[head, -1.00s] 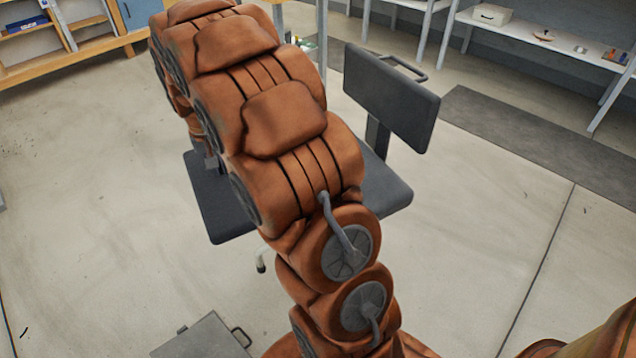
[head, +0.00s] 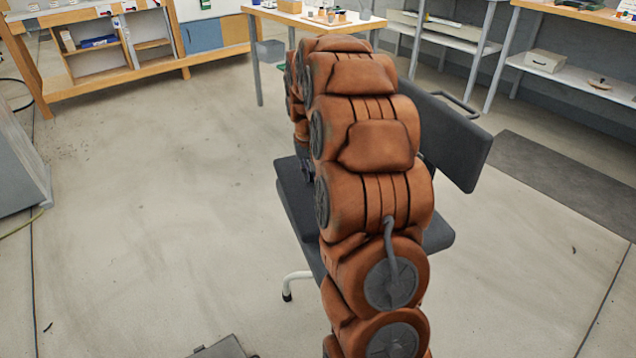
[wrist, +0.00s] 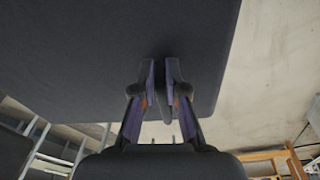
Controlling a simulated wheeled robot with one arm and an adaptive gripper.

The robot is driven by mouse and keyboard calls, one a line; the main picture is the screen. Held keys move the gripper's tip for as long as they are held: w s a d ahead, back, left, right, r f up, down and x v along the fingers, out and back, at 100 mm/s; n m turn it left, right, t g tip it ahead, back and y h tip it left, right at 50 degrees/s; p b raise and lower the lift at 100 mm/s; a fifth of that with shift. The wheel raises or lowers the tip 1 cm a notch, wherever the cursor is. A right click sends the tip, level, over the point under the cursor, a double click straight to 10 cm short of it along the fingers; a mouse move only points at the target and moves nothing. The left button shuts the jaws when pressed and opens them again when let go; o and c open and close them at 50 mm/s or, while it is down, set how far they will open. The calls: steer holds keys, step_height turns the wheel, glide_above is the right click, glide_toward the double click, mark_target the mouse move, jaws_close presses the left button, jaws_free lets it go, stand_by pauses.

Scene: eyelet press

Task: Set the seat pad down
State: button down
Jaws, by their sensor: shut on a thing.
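A dark grey seat pad fills the top of the wrist view (wrist: 100,50). My gripper (wrist: 163,75) is shut at its edge, with a thin dark part between the fingers; the exact hold is hard to tell. In the head view my arm covers much of the dark pad at seat height (head: 296,205), and the gripper is mostly hidden behind the arm. The chair's dark backrest (head: 455,140) with a bar handle stands to the right of the arm. Whether the pad touches the chair frame is hidden.
A chair leg with a caster (head: 288,285) stands on the floor. A flat grey piece (head: 222,348) lies at the bottom edge. A wooden shelf unit (head: 100,85), a table (head: 315,18) and benches line the back. The floor on the left is open.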

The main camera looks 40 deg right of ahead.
steer(key=shift+d, duration=0.45)
steer(key=f, duration=0.2)
steer(key=d+f+b, duration=0.1)
steer(key=f, duration=0.1)
steer(key=shift+s, duration=0.2)
steer(key=shift+r, duration=0.15)
steer(key=c, duration=1.2)
jaws_free()
